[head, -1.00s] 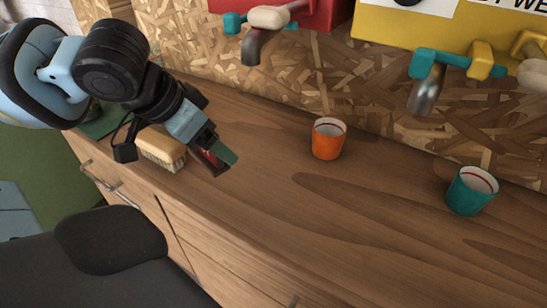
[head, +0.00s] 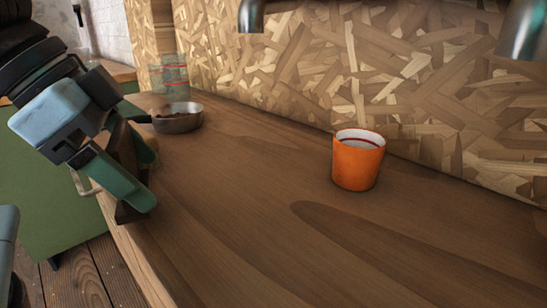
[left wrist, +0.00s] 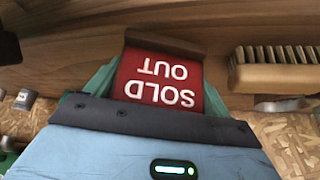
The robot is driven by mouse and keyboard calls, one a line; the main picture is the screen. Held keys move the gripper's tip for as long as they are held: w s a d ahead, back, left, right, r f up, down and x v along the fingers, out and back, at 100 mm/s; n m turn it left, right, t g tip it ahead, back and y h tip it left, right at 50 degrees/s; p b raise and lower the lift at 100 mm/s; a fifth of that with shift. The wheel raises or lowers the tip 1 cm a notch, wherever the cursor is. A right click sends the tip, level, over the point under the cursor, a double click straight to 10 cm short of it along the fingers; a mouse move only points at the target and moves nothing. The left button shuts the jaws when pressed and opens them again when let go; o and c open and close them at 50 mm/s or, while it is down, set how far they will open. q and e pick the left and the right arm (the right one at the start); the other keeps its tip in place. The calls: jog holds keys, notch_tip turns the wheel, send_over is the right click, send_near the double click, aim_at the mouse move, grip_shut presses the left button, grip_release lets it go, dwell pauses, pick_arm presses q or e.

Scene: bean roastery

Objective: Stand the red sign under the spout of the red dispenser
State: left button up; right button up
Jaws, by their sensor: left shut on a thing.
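The red sign (left wrist: 160,78) reads "SOLD OUT" upside down in the left wrist view, with a brown strip (left wrist: 165,42) along its far edge. My left gripper (head: 133,190) is shut on it at the counter's left front edge in the head view. There I see mostly the sign's dark brown part (head: 124,150) between the fingers; its red face is hidden. A metal spout (head: 251,14) at the top, left of centre, looks like the red dispenser's. The dispenser's body is out of view. The counter below this spout is bare. My right gripper is not in view.
An orange cup (head: 357,165) stands on the wooden counter (head: 250,220), right of the spout. A second metal spout (head: 522,28) hangs at top right. A brush (left wrist: 275,76) shows in the wrist view.

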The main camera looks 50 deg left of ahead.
pick_arm(q)
jog(key=shift+s+d+f, duration=0.1)
jog(key=shift+d+f, duration=0.05)
jog(key=shift+f, duration=0.05)
jog(key=shift+r, duration=0.1)
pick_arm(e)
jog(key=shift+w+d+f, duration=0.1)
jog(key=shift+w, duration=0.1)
pick_arm(q)
jog(key=w, duration=0.3)
jog(key=w+p, duration=0.1)
jog(key=w, duration=0.2)
jog(key=w+a, duration=0.1)
jog(key=w, duration=0.2)
jog(key=shift+w, duration=0.3)
jog(key=w+p, duration=0.4)
jog(key=shift+a+r, duration=0.15)
jog(key=shift+a, duration=0.15)
jog(key=shift+w+a+p, duration=0.1)
jog(key=shift+w+p, duration=0.3)
jog(key=shift+w, duration=0.2)
jog(key=shift+w+f, duration=0.15)
jog(key=shift+f, duration=0.1)
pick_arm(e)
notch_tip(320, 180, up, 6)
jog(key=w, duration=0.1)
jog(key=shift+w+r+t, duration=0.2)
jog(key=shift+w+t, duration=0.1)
